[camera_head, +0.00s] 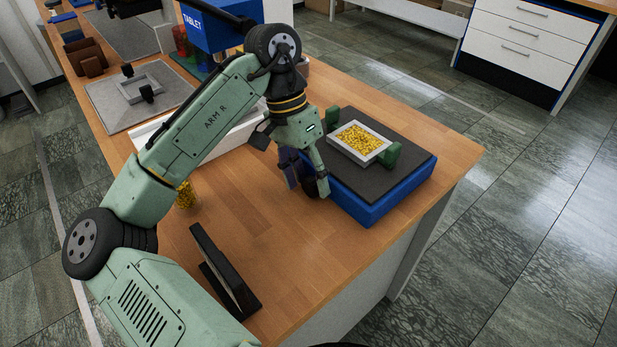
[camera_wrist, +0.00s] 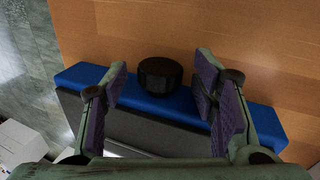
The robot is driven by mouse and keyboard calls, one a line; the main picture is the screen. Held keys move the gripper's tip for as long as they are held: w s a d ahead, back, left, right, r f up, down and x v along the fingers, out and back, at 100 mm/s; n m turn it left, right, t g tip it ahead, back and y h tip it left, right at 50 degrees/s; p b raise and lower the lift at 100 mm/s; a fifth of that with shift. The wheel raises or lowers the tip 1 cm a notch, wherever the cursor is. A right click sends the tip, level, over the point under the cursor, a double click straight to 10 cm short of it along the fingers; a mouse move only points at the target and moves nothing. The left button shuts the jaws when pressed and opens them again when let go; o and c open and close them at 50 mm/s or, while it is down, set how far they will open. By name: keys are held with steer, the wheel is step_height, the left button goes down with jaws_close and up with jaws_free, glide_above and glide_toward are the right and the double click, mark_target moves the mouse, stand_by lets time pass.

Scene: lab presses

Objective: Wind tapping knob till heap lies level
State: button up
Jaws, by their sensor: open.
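A blue tapping base (camera_head: 365,208) with a dark grey top plate (camera_head: 410,160) stands near the table's right corner. A pale rectangular frame (camera_head: 372,158) on the plate holds a heap of yellow grains (camera_head: 358,140), with a green block at each end. The heap's surface looks grainy; I cannot tell if it is level. A round black knob (camera_wrist: 160,77) sits at the blue base's side. My gripper (camera_wrist: 160,88) is open, with one finger on either side of the knob and visible gaps to both. In the head view my gripper (camera_head: 306,183) largely hides the knob.
A blue tablet (camera_head: 222,25) stands at the back. A container of yellow grains (camera_head: 185,195) and a black stand (camera_head: 225,270) are near my arm. Bare wood lies in front of the base.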

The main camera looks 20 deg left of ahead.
steer(key=shift+d+f, duration=0.1)
steer(key=shift+f, duration=0.2)
steer(key=shift+c, duration=0.5)
steer(key=c, duration=1.1)
steer(key=shift+o, duration=0.2)
steer(key=shift+r+y, duration=0.1)
steer(key=shift+y, duration=0.3)
steer(key=t+y, duration=0.2)
steer(key=shift+s+d+y+p, duration=0.2)
steer(key=shift+d+y+p, duration=0.1)
steer(key=shift+y, duration=0.1)
steer(key=shift+s+d+t+y+b, duration=0.15)
steer(key=shift+t+y+b, duration=0.45)
steer(key=shift+t+y, duration=1.1)
steer(key=shift+y, duration=0.3)
